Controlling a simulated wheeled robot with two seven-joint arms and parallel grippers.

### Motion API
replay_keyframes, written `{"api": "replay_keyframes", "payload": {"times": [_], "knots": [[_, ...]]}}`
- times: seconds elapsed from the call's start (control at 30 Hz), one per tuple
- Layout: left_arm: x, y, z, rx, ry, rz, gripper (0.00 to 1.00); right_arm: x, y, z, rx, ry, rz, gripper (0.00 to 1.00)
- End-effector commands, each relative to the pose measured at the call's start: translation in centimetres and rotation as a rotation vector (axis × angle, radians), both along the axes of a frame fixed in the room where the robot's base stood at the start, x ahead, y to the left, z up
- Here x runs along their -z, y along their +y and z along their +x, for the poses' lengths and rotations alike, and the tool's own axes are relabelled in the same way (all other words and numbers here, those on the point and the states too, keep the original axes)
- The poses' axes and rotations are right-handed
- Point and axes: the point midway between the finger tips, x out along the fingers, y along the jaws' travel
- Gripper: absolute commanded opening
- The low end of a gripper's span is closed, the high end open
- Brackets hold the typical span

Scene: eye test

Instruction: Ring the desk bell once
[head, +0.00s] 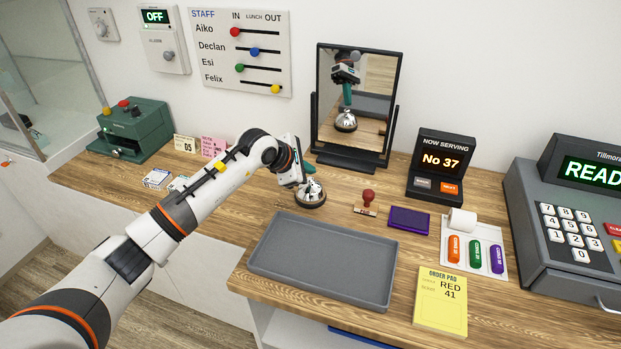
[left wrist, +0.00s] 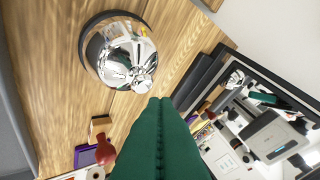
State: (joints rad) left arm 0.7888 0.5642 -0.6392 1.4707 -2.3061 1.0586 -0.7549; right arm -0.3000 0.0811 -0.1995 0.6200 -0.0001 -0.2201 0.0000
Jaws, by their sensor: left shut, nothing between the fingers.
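The silver desk bell (head: 310,197) stands on a dark round base on the wooden counter, behind the grey tray. It also shows in the left wrist view (left wrist: 118,55), its shiny dome and top button in sight. My left gripper (head: 309,170), with green fingers, is shut and empty, close above the bell. In the left wrist view its closed fingertips (left wrist: 160,101) point toward the bell's button. I cannot tell whether they touch it. The mirror reflects the fingers above the bell. My right gripper is not in view.
An upright mirror (head: 379,101) stands behind the bell. A rubber stamp (head: 367,200) and purple ink pad (head: 409,219) lie to the right, with a number display (head: 441,165) behind them. The empty grey tray (head: 290,266) lies in front. A green machine (head: 135,131) stands at left.

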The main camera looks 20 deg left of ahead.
Motion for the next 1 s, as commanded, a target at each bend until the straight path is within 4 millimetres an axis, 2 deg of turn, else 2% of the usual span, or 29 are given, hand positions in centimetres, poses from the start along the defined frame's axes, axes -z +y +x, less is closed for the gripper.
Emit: {"api": "replay_keyframes", "payload": {"times": [0.67,1.0], "knots": [[0.0,0.0,0.0,0.0,0.0,0.0,0.0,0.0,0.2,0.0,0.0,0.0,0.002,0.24],[0.9,0.0,0.0,0.0,0.0,0.0,0.0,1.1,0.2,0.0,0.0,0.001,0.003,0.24]]}}
